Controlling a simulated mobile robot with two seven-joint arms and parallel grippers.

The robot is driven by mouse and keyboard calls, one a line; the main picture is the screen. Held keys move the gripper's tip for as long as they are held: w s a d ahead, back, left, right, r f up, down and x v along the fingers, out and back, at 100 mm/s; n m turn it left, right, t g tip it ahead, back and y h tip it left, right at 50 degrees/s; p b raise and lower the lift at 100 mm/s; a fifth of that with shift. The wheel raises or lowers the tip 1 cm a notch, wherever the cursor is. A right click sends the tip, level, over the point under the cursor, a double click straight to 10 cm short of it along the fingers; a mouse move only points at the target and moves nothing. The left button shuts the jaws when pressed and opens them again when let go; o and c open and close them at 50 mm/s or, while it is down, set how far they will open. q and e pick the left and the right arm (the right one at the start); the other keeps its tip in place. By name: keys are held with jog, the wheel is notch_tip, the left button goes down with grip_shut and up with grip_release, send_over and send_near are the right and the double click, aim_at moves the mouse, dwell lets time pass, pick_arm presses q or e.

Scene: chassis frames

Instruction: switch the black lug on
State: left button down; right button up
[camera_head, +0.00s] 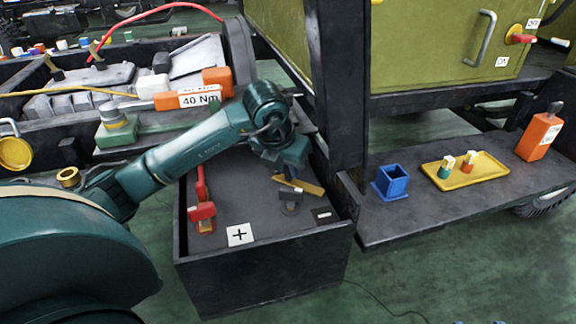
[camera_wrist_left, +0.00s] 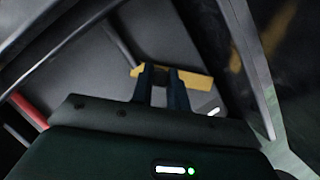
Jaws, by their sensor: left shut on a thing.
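The black lug (camera_head: 291,195) sits in the dark open box, toward its right front, on a small grey post beside a label with a minus sign (camera_head: 323,215). A yellow bar (camera_head: 308,187) lies across just above and behind it. My left gripper (camera_head: 287,172) reaches down into the box and is shut at the yellow bar, which also shows across the fingertips in the left wrist view (camera_wrist_left: 196,79). The fingers hide how the bar is gripped and whether it touches the lug.
A red lug (camera_head: 202,212) with a red cable stands at the box's left, near a plus label (camera_head: 240,234). A dark post rises close right of my arm. The right shelf holds a blue holder (camera_head: 391,182), a yellow tray (camera_head: 440,180) and an orange block (camera_head: 538,137).

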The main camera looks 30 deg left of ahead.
pick_arm(q)
jog(key=shift+m, duration=0.3)
jog(key=m, duration=0.1)
jog(key=m+h, duration=0.1)
jog(key=shift+s+a+m, duration=0.15)
jog(key=shift+s+m, duration=0.15)
jog(key=shift+s, duration=0.05)
jog(key=m, duration=0.1)
jog(key=m+h, duration=0.1)
jog(key=m, duration=0.1)
jog(key=s+m+h, duration=0.1)
jog(key=m, duration=0.1)
jog(key=shift+a+g, duration=0.3)
jog(key=shift+g, duration=0.1)
jog(key=shift+m, duration=0.4)
jog(key=c, duration=1.4)
grip_release()
jog(key=shift+o, duration=0.2)
